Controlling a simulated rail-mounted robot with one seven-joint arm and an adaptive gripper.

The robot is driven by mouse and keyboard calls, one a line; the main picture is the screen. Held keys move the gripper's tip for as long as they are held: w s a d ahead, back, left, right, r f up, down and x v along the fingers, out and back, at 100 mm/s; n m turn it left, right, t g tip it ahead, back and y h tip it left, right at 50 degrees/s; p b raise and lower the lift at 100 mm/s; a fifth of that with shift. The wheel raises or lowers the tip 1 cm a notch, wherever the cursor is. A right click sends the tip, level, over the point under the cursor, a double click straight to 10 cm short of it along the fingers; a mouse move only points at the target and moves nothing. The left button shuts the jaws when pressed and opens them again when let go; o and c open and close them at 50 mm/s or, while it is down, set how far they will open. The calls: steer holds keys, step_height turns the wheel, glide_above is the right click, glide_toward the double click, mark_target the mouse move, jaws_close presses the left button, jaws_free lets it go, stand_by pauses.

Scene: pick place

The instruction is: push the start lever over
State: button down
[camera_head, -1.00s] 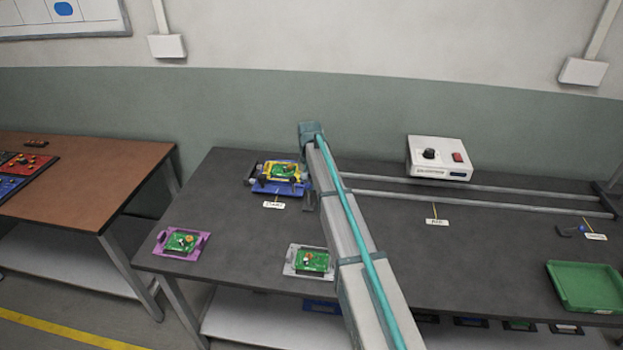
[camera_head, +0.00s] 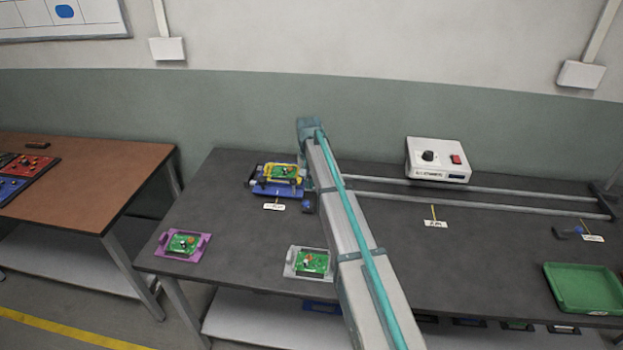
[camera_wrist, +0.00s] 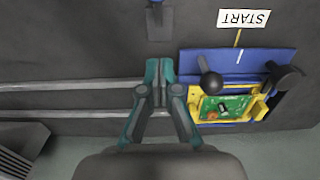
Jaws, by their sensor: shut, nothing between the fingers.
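A small dark block with a blue part, which looks like the start lever (camera_head: 308,205), stands just right of the START label beside my forearm. In the wrist view the lever (camera_wrist: 158,22) is at the top edge, partly cut off. My gripper (camera_wrist: 160,68) is shut and empty, its fingertips below the lever in that picture and apart from it. The START label (camera_wrist: 243,18) lies beside the lever. A blue carriage (camera_wrist: 195,62) with a yellow holder (camera_wrist: 262,106) and green board (camera_wrist: 222,106) sits beside my fingers. My forearm hides my gripper in the head view.
Two rails (camera_head: 480,205) run right from the carriage. A white control box (camera_head: 437,160) stands behind them. Purple (camera_head: 182,258) and grey (camera_head: 308,275) board holders lie at the front.

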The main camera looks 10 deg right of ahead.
steer(key=shift+w+d+r+p, duration=0.15)
steer(key=shift+r+p, duration=0.35)
steer(key=shift+r, duration=0.65)
steer(key=shift+w+a+r+p, duration=0.1)
steer(key=shift+r+p, duration=0.4)
steer(key=shift+r, duration=0.65)
